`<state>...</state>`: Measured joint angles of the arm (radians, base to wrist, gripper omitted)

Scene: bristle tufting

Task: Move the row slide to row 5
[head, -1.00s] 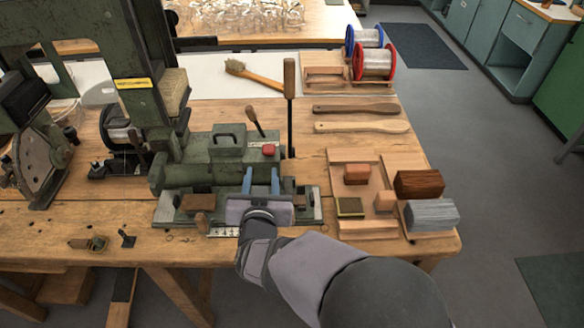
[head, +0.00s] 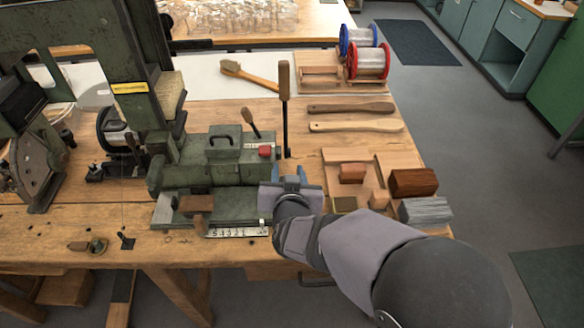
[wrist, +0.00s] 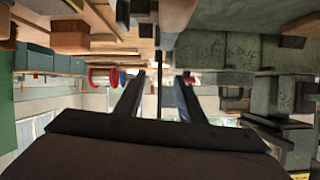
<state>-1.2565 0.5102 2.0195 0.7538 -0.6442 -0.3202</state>
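In the head view a dark green bed (head: 240,206) at the front of the machine carries a brown block (head: 196,204). A wooden knob (head: 200,225) stands at its front edge; which part is the row slide is not fully clear. A white number scale (head: 238,232) runs along the front edge, with small digits that seem to start with 5 at the left. The knob is near the scale's left end. My gripper (head: 290,178) is over the right end of the bed, to the right of the knob and apart from it. In the wrist view its fingers (wrist: 158,95) are spread, with a thin dark rod visible between them.
A tall wooden-handled lever (head: 284,105) stands behind my gripper, with a shorter lever (head: 250,121) and red button (head: 265,151) to its left. Wooden blocks (head: 413,182) lie on the right.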

